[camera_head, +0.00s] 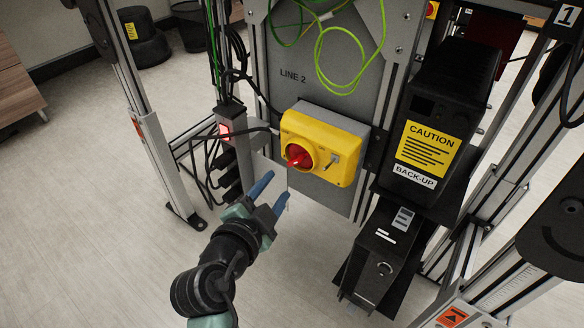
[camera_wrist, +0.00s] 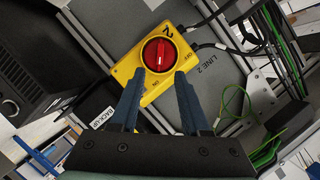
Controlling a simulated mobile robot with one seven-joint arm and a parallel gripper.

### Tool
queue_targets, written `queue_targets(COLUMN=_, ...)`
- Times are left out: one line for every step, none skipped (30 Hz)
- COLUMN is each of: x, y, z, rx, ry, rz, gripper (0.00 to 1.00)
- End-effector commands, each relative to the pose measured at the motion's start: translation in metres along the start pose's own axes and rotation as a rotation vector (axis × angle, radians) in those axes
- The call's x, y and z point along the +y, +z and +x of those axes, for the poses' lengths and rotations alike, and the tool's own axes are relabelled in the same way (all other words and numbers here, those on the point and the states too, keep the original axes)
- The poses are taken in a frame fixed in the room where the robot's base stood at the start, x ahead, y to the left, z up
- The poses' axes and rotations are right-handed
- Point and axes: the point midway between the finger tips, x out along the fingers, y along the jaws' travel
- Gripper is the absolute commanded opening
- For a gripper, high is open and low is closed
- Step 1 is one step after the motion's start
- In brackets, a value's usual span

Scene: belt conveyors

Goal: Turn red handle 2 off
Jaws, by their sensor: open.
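The red handle (camera_head: 299,156) is a round red knob on a yellow switch box (camera_head: 340,146), fixed to a grey panel marked LINE 2. In the wrist view the red handle (camera_wrist: 159,54) shows ahead, just beyond the fingertips, with a white mark on its grip bar. The yellow box (camera_wrist: 125,67) bears a 2 and the words ON and OFF there. My gripper (camera_head: 273,196) is open and empty, below and a little left of the handle in the head view. Its blue fingers (camera_wrist: 156,75) point toward the handle, apart from it.
A black back-up unit (camera_head: 455,100) with a yellow caution label stands right of the switch box, a smaller black box (camera_head: 385,245) below it. A power strip (camera_head: 232,140) and black cables are at left. Green cables (camera_head: 322,60) hang above.

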Motion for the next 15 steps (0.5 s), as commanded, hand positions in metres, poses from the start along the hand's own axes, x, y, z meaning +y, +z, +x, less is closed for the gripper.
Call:
queue_targets(x=0.003, y=0.001, z=0.013, rx=0.005, ry=0.001, rz=0.000, gripper=0.46)
queue_targets(x=0.003, y=0.001, z=0.019, rx=0.004, ry=0.001, rz=0.000, gripper=0.46)
queue_targets(x=0.003, y=0.001, z=0.029, rx=0.005, ry=0.000, rz=-0.001, gripper=0.46)
queue_targets(x=0.003, y=0.001, z=0.035, rx=0.005, ry=-0.001, rz=0.000, gripper=0.46)
queue_targets(x=0.003, y=0.001, z=0.042, rx=0.004, ry=0.000, rz=0.000, gripper=0.46)
queue_targets(x=0.003, y=0.001, z=0.051, rx=0.005, ry=0.000, rz=0.000, gripper=0.46)
queue_targets(x=0.003, y=0.001, z=0.057, rx=0.005, ry=0.000, rz=0.000, gripper=0.46)
queue_targets(x=0.003, y=0.001, z=0.062, rx=0.003, ry=-0.001, rz=0.000, gripper=0.46)
queue_targets(x=0.002, y=0.001, z=0.070, rx=0.004, ry=-0.001, rz=0.000, gripper=0.46)
queue_targets(x=0.002, y=0.001, z=0.075, rx=0.004, ry=-0.001, rz=0.000, gripper=0.46)
queue_targets(x=0.002, y=0.000, z=0.080, rx=0.004, ry=-0.001, rz=0.000, gripper=0.46)
queue_targets(x=0.002, y=0.001, z=0.085, rx=0.003, ry=-0.001, rz=0.000, gripper=0.46)
queue_targets(x=0.002, y=0.001, z=0.089, rx=0.002, ry=-0.001, rz=-0.001, gripper=0.46)
queue_targets(x=0.001, y=0.001, z=0.092, rx=0.002, ry=-0.001, rz=-0.001, gripper=0.46)
queue_targets(x=0.001, y=0.001, z=0.096, rx=0.002, ry=-0.001, rz=-0.001, gripper=0.46)
